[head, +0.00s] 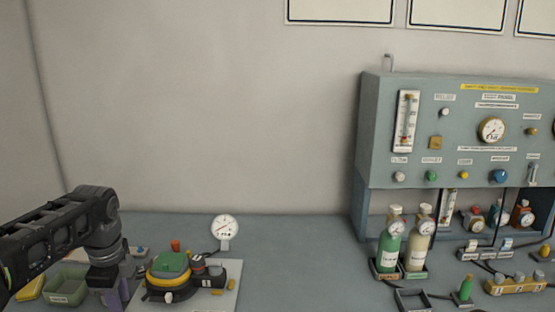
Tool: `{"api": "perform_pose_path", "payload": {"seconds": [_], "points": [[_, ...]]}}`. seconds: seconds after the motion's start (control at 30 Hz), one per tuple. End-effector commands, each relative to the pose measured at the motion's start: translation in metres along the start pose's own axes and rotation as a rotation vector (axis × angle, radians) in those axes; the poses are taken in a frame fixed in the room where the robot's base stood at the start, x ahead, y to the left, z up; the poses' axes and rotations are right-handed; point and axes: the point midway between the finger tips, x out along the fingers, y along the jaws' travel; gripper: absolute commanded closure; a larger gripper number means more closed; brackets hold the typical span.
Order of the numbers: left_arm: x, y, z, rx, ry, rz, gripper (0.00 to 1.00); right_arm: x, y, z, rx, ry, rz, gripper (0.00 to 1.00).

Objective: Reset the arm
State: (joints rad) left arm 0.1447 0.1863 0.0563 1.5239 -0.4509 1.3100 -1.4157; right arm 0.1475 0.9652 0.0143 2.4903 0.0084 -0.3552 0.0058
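My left arm comes in from the left, bent at a dark joint, with the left gripper (107,278) pointing down over the left part of the bench. A purple item (118,293) shows just beneath and beside it; I cannot tell whether they touch. The fingertips are too dark and small to show whether they are open or shut. My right gripper is not in view.
Right of the gripper, a device with a green top (171,264) and a gauge (224,228) stand near a white board. A green tray (67,288) is at left. A control panel (460,130) and bottles (390,245) stand right. The middle bench (300,250) is clear.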

Motion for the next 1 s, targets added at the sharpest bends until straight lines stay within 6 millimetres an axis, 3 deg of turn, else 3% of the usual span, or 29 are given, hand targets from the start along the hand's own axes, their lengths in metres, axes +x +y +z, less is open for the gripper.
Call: {"api": "perform_pose_path", "payload": {"seconds": [0.2,0.33,0.47,0.57,0.67,0.77,0.9,1.0], "points": [[0.014,-0.029,-0.023,-0.202,0.081,-0.129,0.71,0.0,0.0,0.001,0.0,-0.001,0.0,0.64],[0.04,-0.045,-0.052,-0.36,0.17,-0.186,0.71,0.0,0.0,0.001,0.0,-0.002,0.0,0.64],[0.087,-0.05,-0.095,-0.561,0.292,-0.196,0.71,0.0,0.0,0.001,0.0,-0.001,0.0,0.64],[0.14,-0.039,-0.139,-0.766,0.401,-0.157,0.71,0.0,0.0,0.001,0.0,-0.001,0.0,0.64],[0.202,-0.006,-0.184,-1.011,0.496,-0.072,0.71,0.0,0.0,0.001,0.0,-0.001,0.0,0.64],[0.258,0.045,-0.218,-1.241,0.538,0.031,0.71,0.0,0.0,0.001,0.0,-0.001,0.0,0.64],[0.319,0.139,-0.246,-1.49,0.501,0.175,0.71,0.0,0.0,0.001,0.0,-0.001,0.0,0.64],[0.346,0.208,-0.254,-1.577,0.425,0.26,0.71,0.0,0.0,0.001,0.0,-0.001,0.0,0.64]]}}
